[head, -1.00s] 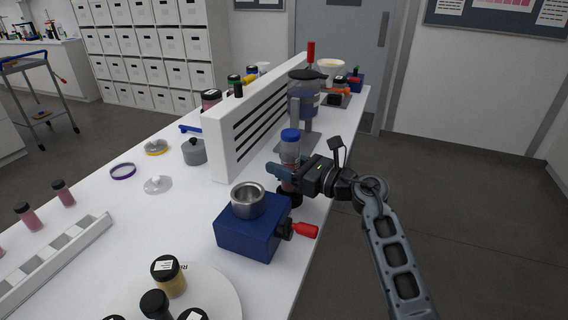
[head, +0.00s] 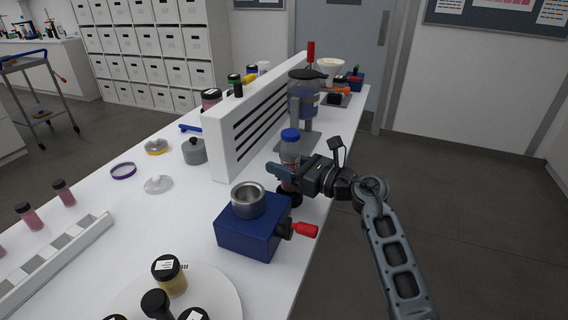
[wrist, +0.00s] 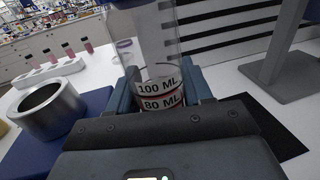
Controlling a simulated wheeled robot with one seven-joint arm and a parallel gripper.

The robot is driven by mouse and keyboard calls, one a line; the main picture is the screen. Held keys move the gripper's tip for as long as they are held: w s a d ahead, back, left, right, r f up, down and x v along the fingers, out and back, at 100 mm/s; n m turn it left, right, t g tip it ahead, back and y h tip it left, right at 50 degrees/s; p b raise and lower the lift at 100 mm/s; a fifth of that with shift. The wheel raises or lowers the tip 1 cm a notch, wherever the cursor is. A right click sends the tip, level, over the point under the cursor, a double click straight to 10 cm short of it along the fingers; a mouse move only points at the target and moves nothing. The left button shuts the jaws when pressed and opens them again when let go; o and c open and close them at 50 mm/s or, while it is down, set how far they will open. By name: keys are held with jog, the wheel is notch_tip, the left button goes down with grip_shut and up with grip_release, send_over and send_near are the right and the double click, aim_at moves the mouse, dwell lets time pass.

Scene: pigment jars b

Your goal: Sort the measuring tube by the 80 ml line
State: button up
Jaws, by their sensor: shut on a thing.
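The measuring tube (head: 290,151) is clear with a blue cap and stands upright behind the blue box in the head view. My gripper (head: 284,174) is shut around its lower part. In the wrist view the tube (wrist: 158,45) rises between the blue fingers of my gripper (wrist: 163,88). Its bands read 100 ML and 80 ML, the 100 ML one above. Reddish colour shows around these bands, but I cannot tell exactly where its top lies. The lower part of the tube is hidden by my gripper. A dark round base (head: 290,198) shows below it.
A blue box (head: 247,235) with a metal cup (head: 248,200) and red handle stands close in front. A white slatted divider (head: 255,125) runs behind, with a stand-mounted vessel (head: 304,90) beyond. A white rack (head: 55,262) and pink vials (head: 63,192) are at left.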

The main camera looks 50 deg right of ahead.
jog(key=shift+f+b, duration=1.2)
jog(key=shift+f, duration=0.55)
dwell(0.4)
jog(key=o, duration=1.3)
jog(key=shift+s, duration=0.1)
jog(key=s, duration=0.2)
jog(key=s+b, duration=0.1)
jog(key=s, duration=0.2)
jog(key=s+d, duration=0.1)
jog(key=s, duration=0.1)
jog(key=shift+s, duration=0.25)
jog(key=shift+d, duration=0.1)
